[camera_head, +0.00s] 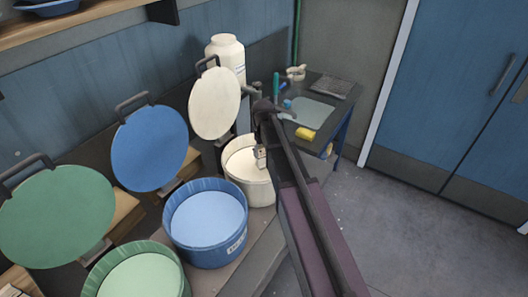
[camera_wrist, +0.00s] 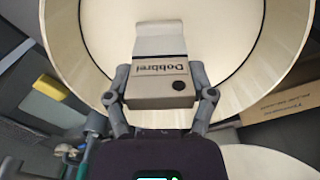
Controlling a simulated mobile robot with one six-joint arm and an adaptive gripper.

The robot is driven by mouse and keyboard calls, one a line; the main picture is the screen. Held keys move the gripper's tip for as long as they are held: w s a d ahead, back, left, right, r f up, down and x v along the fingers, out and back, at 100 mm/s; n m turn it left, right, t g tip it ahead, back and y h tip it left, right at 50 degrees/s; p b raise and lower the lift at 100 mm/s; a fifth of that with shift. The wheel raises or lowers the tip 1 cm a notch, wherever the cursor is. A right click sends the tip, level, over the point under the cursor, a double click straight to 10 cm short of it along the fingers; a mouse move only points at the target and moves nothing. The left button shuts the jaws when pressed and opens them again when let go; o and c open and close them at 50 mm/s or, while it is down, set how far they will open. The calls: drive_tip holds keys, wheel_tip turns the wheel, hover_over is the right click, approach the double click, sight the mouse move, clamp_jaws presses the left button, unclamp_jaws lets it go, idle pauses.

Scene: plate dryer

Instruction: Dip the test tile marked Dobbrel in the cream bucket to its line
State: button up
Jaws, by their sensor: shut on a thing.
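The test tile (camera_wrist: 158,82) is a tan slab with "Dobbrel" and a black dot on its face, and a paler far end. My gripper (camera_wrist: 163,90) is shut on its two sides. In the head view the tile (camera_head: 261,157) hangs at the mouth of the cream bucket (camera_head: 259,192), inside the rim. The bucket (camera_wrist: 70,60) surrounds the tile's far end in the wrist view, with pale glaze behind it. I cannot tell whether the tile touches the glaze. My gripper (camera_head: 262,143) is partly hidden by my arm in the head view.
The cream bucket's lid (camera_head: 214,103) stands open behind it. A blue bucket (camera_head: 206,222) and a green bucket (camera_head: 137,272) stand to the left, with open lids. A white jar (camera_head: 226,60) is behind. A side table holds a yellow sponge (camera_head: 305,133).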

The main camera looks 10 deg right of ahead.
drive_tip(key=shift+r+p, duration=3.05)
drive_tip(key=shift+r, duration=0.15)
drive_tip(key=shift+s, duration=0.1)
